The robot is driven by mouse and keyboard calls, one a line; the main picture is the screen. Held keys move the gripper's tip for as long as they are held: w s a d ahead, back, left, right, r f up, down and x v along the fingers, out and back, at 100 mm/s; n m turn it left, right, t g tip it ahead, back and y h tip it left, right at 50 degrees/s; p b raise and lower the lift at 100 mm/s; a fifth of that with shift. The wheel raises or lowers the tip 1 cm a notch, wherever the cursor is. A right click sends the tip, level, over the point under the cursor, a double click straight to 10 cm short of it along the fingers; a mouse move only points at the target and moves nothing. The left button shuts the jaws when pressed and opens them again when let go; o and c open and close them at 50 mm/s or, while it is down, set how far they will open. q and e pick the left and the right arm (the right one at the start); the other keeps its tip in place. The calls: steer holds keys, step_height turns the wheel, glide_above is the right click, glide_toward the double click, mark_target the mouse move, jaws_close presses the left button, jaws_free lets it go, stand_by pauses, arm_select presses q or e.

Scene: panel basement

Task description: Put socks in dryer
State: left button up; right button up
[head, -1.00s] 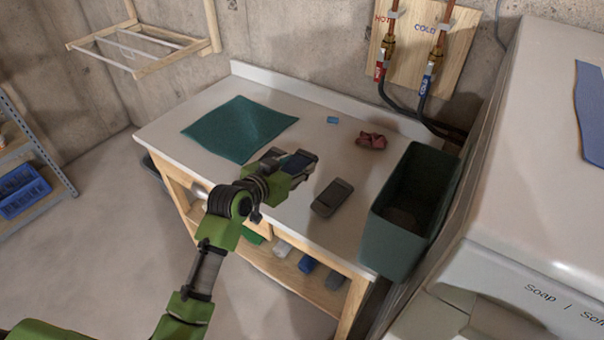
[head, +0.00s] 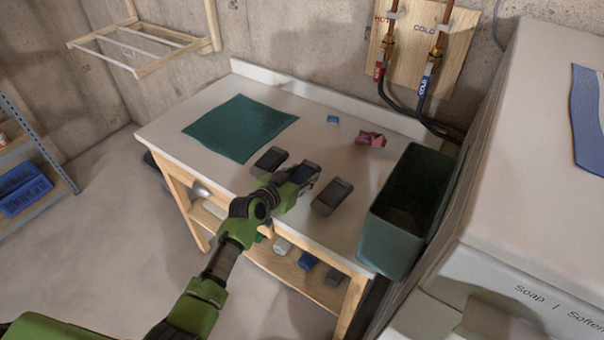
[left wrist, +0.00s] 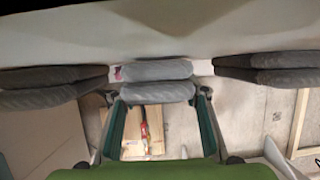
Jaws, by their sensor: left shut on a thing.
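Three dark grey folded sock bundles lie in a row near the front edge of the white-topped table (head: 345,230). They are the left bundle (head: 270,159), the middle bundle (head: 306,170) and the right bundle (head: 333,196). My left gripper (head: 297,177) is shut on the middle bundle from the table's front side. The dryer's opening is not visible. My right gripper is not in view.
A dark green bin (head: 375,238) stands at the table's right end, beside a white machine (head: 530,170). A teal cloth (head: 238,127), a small blue item (head: 333,119) and a crumpled pink cloth (head: 370,139) lie farther back. Hoses hang behind the bin.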

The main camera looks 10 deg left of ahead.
arm_select(q)
steer(key=shift+f, duration=0.25)
steer(key=o, duration=1.1)
